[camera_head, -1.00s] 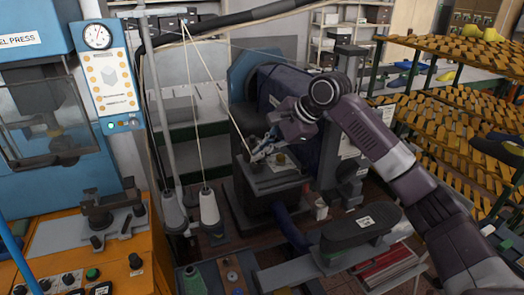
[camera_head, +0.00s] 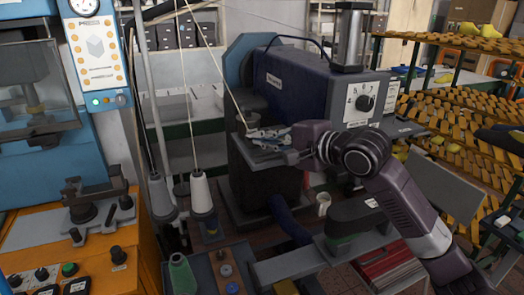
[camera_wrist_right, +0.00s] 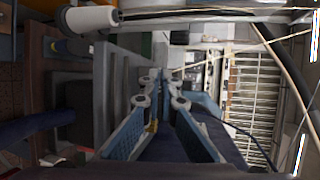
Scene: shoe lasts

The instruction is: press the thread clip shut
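My right gripper (camera_head: 252,134) is over the dark work block (camera_head: 255,157) at the front of the blue sewing or stitching machine (camera_head: 310,85). A pale thread (camera_head: 222,75) runs down from above to its fingertips. In the right wrist view the blue fingers of the gripper (camera_wrist_right: 161,80) converge with a narrow gap between the tips; I cannot tell whether they touch anything. I cannot make out the thread clip with certainty; the fingers cover the spot where the thread ends. My left gripper is not in view.
An orange control bench (camera_head: 140,250) and blue press are at left. A dark shoe last (camera_head: 355,216) lies at front right. Racks of yellow-orange lasts (camera_head: 450,115) fill the right.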

